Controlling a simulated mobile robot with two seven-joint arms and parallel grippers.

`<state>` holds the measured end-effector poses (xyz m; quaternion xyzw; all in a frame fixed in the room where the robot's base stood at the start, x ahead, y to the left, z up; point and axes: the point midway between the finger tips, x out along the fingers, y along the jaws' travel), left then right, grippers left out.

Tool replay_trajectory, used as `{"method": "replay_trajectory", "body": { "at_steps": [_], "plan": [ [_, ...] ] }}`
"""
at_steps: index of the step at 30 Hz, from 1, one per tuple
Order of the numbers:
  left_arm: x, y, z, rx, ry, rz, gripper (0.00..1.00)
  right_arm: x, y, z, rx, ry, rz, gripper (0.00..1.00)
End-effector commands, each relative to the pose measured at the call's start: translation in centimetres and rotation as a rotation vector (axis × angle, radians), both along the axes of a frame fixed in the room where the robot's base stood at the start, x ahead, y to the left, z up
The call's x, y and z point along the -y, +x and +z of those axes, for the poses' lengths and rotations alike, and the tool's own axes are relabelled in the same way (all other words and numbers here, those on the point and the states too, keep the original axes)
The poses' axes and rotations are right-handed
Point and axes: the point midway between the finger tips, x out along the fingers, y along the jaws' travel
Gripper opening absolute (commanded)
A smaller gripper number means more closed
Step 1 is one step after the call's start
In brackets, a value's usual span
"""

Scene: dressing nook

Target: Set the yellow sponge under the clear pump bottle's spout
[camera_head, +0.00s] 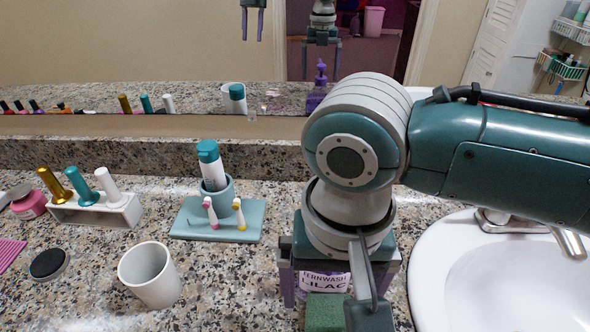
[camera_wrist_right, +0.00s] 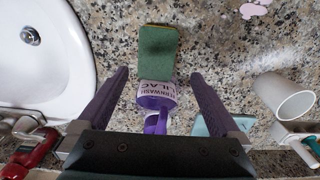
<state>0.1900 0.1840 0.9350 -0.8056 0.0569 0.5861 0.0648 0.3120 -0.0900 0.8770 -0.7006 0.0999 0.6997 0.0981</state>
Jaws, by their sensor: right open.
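The sponge lies flat on the counter, its green face up and a thin yellow edge showing in the wrist view (camera_wrist_right: 158,52); in the head view part of its green face (camera_head: 325,312) shows. The pump bottle, with a white lilac label (camera_head: 325,281) and purple contents, stands right behind the sponge, close or touching; its label also shows in the wrist view (camera_wrist_right: 157,91). My right gripper (camera_head: 336,290) is open above them, fingers apart on either side of the bottle (camera_wrist_right: 158,76). My left gripper is not seen directly.
The white sink (camera_head: 430,290) is right of the bottle. A teal toothbrush tray (camera_head: 185,228), a white cup (camera_head: 150,275) and a bottle rack (camera_head: 95,215) stand left. A stone ledge (camera_head: 120,155) and mirror are behind. Speckled counter between cup and sponge is clear.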

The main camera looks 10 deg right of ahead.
Motion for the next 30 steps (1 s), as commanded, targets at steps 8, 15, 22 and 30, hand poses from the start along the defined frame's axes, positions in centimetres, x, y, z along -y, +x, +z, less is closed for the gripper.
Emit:
{"method": "replay_trajectory", "body": {
  "at_steps": [8, 15, 22, 30],
  "plan": [
    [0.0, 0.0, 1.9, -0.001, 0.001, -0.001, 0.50, -0.1, 0.1, 5.8, 0.004, 0.003, 0.001, 1.00],
    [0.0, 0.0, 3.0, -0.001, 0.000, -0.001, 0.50, -0.1, 0.1, 10.6, 0.002, 0.001, 0.001, 1.00],
    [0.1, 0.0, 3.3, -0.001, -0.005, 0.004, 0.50, -0.1, 0.0, 12.4, 0.000, 0.000, 0.001, 1.00],
    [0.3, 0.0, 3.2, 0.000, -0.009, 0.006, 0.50, -2.2, -2.0, 11.2, 0.023, 0.110, 0.120, 1.00]
  ]
}}
